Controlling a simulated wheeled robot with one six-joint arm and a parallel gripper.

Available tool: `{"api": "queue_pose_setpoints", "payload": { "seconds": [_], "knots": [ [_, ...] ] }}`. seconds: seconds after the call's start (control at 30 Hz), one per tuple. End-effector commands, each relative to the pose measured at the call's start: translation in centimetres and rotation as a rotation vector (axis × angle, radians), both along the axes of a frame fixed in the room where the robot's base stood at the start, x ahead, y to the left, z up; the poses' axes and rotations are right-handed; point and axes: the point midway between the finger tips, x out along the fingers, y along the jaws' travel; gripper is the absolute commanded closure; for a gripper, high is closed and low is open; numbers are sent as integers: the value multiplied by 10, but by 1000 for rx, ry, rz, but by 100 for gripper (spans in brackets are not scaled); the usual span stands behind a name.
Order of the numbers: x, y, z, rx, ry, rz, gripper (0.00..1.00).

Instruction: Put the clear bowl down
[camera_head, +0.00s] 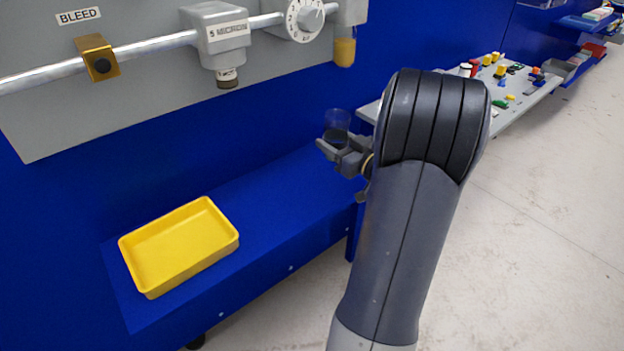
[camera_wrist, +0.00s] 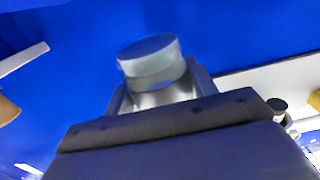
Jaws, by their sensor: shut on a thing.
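The clear bowl (camera_head: 337,121) is a small see-through cup in my gripper, in front of the blue wall. My gripper (camera_head: 338,146) is shut on it. In the wrist view the bowl (camera_wrist: 153,65) sits between the two fingers of my gripper (camera_wrist: 162,92), and its lower part is partly hidden by the gripper body. In the head view the bowl is above the right part of the blue ledge (camera_head: 262,215); how high above it I cannot tell.
A yellow tray (camera_head: 150,283) stands on the left of the ledge. A grey panel (camera_head: 120,125) with a pipe, a filter housing (camera_head: 222,40) and a dial (camera_head: 304,19) hangs above. A table (camera_head: 510,112) with several small parts stands at the right. The ledge right of the tray is clear.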

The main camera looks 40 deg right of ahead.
Motion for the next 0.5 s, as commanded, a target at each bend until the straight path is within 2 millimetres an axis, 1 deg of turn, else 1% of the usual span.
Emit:
{"api": "queue_pose_setpoints", "payload": {
  "seconds": [0.03,0.1,0.27,0.5],
  "knots": [
    [0,0,-14,4,1,0,88],
    [0,0,-23,3,0,0,88],
    [0,-1,-33,0,-1,-1,88],
    [0,-1,-65,1,-1,-1,88]
  ]
}}
